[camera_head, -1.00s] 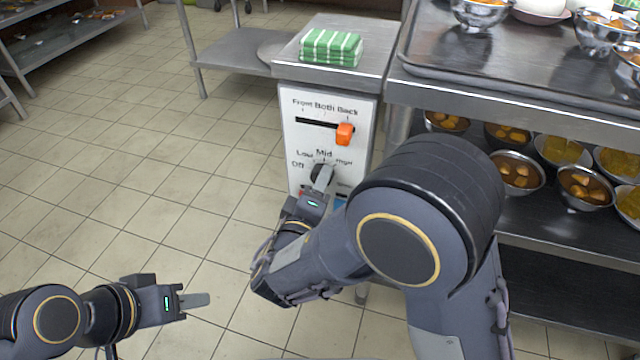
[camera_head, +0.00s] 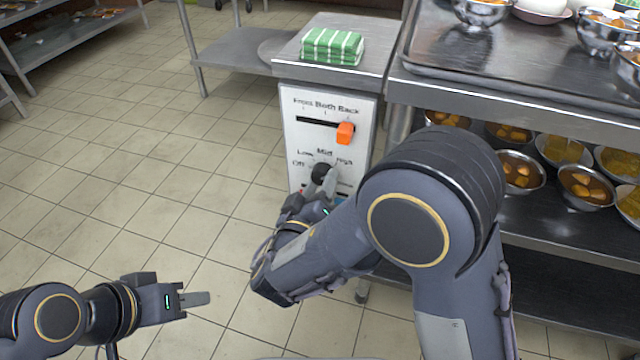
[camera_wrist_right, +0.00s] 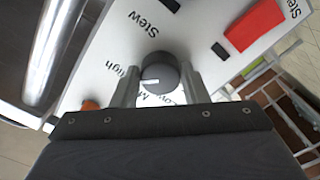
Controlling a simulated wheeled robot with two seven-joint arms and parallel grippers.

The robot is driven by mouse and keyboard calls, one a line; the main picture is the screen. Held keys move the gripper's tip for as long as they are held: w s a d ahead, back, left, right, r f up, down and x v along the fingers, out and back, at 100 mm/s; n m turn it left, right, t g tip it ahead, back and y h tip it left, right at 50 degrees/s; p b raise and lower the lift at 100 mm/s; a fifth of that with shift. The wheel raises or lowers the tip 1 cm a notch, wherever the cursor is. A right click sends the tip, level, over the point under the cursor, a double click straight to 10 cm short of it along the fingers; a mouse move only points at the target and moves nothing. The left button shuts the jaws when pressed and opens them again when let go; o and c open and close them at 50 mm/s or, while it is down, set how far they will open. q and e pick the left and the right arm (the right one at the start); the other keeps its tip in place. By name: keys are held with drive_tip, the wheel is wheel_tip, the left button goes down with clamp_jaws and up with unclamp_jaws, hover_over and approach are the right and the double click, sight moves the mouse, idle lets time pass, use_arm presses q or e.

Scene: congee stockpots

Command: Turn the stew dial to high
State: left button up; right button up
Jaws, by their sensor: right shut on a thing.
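The stew dial (camera_head: 321,172) is a round black knob on the white control panel, with Off, Low, Mid and High printed around it. In the right wrist view the dial (camera_wrist_right: 160,76) sits between the two fingers of my right gripper (camera_wrist_right: 158,88), which is shut on it. In the head view my right gripper (camera_head: 328,184) partly covers the dial. My left gripper (camera_head: 195,299) is far from the panel, over the floor; its fingers show edge-on.
An orange slider (camera_head: 345,133) sits at the right end of its slot above the dial. A green striped cloth (camera_head: 332,46) lies on top of the cabinet. A steel rack (camera_head: 480,75) with bowls of food stands to the right. The tiled floor at left is clear.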

drive_tip(key=o, duration=0.9)
drive_tip(key=shift+o, duration=0.2)
drive_tip(key=p+v, duration=0.1)
drive_tip(key=v, duration=0.7)
drive_tip(key=shift+p, duration=0.3)
drive_tip(key=shift+w+d, duration=0.1)
